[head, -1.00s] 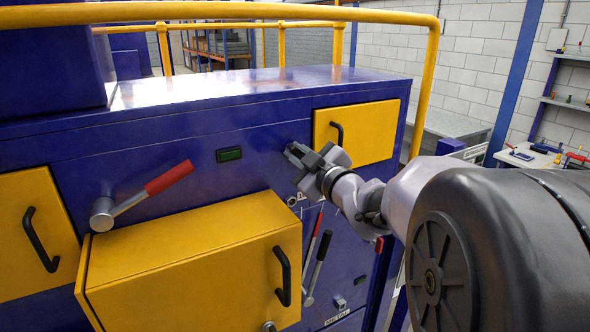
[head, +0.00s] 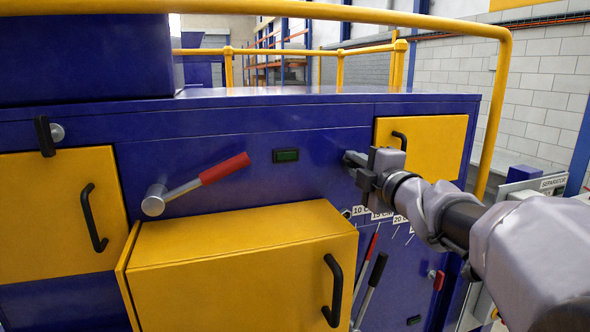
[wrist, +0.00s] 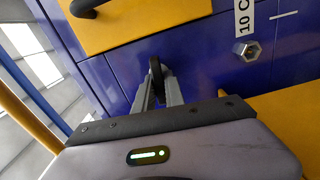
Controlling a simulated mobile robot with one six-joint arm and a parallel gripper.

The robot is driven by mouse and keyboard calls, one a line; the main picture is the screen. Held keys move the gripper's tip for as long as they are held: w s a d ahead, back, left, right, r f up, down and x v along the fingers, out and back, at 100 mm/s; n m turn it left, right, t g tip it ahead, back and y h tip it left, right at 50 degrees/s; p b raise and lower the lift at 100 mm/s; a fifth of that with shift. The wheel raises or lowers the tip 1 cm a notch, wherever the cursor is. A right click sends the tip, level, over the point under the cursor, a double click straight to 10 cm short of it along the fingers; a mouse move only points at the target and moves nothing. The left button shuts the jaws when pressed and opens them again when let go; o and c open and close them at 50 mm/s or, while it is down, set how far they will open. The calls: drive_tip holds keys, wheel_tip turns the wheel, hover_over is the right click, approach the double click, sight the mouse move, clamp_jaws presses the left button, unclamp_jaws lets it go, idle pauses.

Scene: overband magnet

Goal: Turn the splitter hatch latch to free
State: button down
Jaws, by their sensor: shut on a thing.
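A small black latch handle (wrist: 156,72) stands on the blue machine panel, between my gripper's fingers in the wrist view. My gripper (wrist: 160,93) is shut on it; only its far end shows. In the head view my gripper (head: 352,162) reaches the panel just left of the upper right yellow hatch (head: 425,150), and its fingers hide the latch there. That hatch is closed and has a black pull handle (head: 399,140). No label naming the splitter hatch is legible, and the latch's turn angle is hard to tell.
A red-gripped lever (head: 205,180) points up and right, left of my gripper. A large yellow box door (head: 240,265) juts out below. Another black latch (head: 45,136) sits above the left yellow hatch (head: 60,210). A yellow rail (head: 350,13) crosses overhead and descends at right.

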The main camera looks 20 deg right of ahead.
drive_tip(key=shift+n, duration=0.6)
drive_tip(key=c, duration=1.5)
unclamp_jaws()
drive_tip(key=shift+b, duration=0.3)
drive_tip(key=shift+f, duration=0.1)
